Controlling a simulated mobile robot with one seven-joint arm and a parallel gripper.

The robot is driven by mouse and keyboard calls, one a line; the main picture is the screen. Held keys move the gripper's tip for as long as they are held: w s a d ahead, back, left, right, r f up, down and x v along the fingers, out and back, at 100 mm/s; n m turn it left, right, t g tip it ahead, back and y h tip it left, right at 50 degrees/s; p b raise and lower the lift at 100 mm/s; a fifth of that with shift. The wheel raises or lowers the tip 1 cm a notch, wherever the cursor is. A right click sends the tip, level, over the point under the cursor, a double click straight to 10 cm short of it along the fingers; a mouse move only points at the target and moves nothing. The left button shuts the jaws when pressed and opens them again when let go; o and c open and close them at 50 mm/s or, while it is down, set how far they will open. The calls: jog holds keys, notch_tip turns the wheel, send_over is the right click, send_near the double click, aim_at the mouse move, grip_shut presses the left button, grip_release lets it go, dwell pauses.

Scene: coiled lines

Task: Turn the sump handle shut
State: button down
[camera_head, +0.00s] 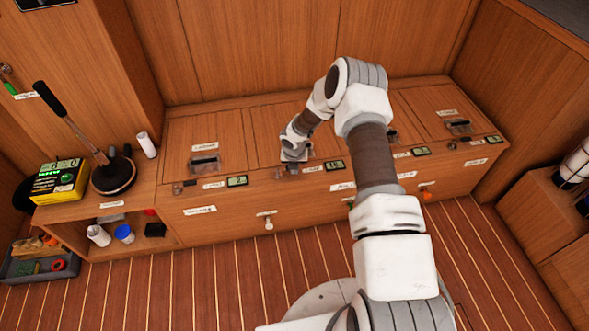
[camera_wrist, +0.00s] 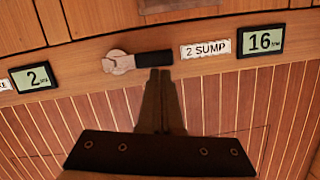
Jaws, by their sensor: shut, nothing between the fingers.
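The sump handle (camera_wrist: 153,59) shows in the wrist view on the wooden front. It has a round pale metal hub at its left and a dark grip lying sideways, pointing right. The label "2 SUMP" (camera_wrist: 205,48) is just right of the grip, with a display reading 16 (camera_wrist: 262,41) beyond it. My gripper (camera_wrist: 159,74) is shut and empty. Its fingertips are at the lower edge of the dark grip; I cannot tell whether they touch it. In the head view my gripper (camera_head: 292,160) is at the bench front, and the handle is mostly hidden there.
Another display reads 2 (camera_wrist: 35,78) at left. The bench carries more labels, displays and latched lids (camera_head: 205,163). A black lever (camera_head: 112,172) and yellow device (camera_head: 60,182) stand at left. A white knob (camera_head: 268,225) sits below. The striped floor (camera_head: 230,280) ahead is clear.

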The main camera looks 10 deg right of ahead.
jog(key=shift+s+a, duration=0.1)
dwell(0.3)
jog(key=shift+s+a, duration=0.35)
jog(key=shift+a, duration=0.25)
jog(key=shift+s, duration=0.1)
